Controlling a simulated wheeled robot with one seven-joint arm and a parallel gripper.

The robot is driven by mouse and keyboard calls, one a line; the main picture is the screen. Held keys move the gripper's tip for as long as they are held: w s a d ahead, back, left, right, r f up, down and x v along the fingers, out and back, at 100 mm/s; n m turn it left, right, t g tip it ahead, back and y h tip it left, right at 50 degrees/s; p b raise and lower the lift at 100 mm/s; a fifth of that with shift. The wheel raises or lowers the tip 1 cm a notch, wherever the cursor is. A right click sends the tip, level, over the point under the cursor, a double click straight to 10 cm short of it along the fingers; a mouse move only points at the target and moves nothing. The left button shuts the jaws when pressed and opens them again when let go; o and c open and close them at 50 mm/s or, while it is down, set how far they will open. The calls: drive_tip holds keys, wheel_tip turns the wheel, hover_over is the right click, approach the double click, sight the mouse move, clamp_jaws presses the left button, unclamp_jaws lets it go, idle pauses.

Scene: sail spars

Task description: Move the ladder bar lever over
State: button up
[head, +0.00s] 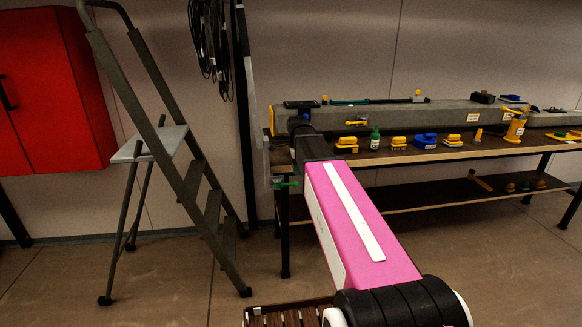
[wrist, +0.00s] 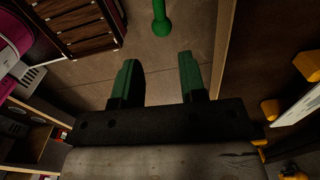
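In the wrist view my gripper (wrist: 158,65) has its two green fingers well apart, with nothing between them. A green rod with a rounded end (wrist: 161,24), which looks like the lever, shows beyond the fingertips, apart from them, roughly in line with the gap.
A bench (head: 390,154) with several small tools and a long grey beam (head: 450,116) stands at the right. A stepladder (head: 170,150) and a red cabinet (head: 45,90) stand at the left. Open floor lies between stepladder and bench. A slatted wooden piece (wrist: 80,28) shows in the wrist view.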

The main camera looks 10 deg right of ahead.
sight(287, 184)
drive_tip(key=shift+w+a+r+m, duration=0.2)
drive_tip(key=shift+a+r+m, duration=0.1)
drive_tip(key=shift+a+r, duration=0.1)
drive_tip(key=shift+f, duration=3.85)
drive_tip(key=c, duration=0.5)
drive_tip(key=shift+o, duration=0.2)
drive_tip(key=shift+s, duration=0.1)
